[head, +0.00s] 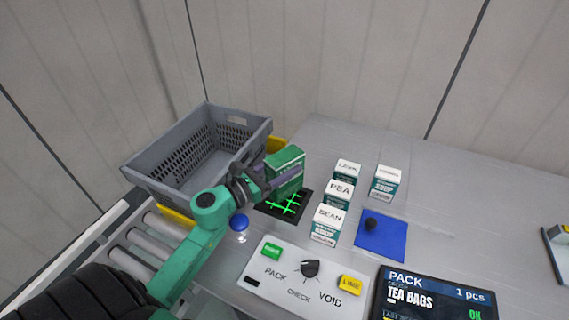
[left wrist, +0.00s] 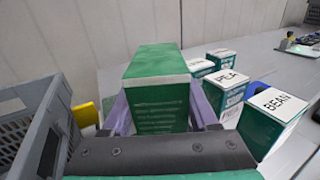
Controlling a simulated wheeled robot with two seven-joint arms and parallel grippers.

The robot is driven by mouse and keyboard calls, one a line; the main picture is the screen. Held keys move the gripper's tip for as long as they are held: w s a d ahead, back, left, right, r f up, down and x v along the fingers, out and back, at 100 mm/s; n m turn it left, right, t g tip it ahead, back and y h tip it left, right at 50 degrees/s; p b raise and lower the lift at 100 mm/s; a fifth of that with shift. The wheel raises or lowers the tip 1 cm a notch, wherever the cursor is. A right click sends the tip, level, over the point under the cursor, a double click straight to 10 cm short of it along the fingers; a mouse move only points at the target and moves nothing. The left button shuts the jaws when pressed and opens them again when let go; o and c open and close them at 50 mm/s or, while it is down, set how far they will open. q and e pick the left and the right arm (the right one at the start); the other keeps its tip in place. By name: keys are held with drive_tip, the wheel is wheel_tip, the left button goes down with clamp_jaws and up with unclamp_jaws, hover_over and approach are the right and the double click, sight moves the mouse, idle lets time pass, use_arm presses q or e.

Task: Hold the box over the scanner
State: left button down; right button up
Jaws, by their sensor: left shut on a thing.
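A green box (head: 284,168) is held between the fingers of my left gripper (head: 268,184). In the head view it is over the far part of the black scanner pad (head: 295,203), which shows bright green lines. The gap between box and pad is hard to judge. In the left wrist view the green box (left wrist: 158,95) stands upright between the two purple fingers (left wrist: 160,110), with its plain green top showing. My right gripper is not in view.
A grey crate (head: 150,178) stands left on the rollers. White-and-green boxes, including PEA (head: 339,193) and BEAN (head: 326,222), stand right of the pad. A blue mat (head: 381,240), a control panel (head: 300,283) and a TEA BAGS screen (head: 432,296) are nearer.

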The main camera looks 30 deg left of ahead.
sight(284, 156)
use_arm(q)
drive_tip(key=shift+s+r, duration=0.15)
wheel_tip(284, 156, up, 5)
drive_tip(key=p, duration=0.4)
drive_tip(key=shift+f, duration=0.3)
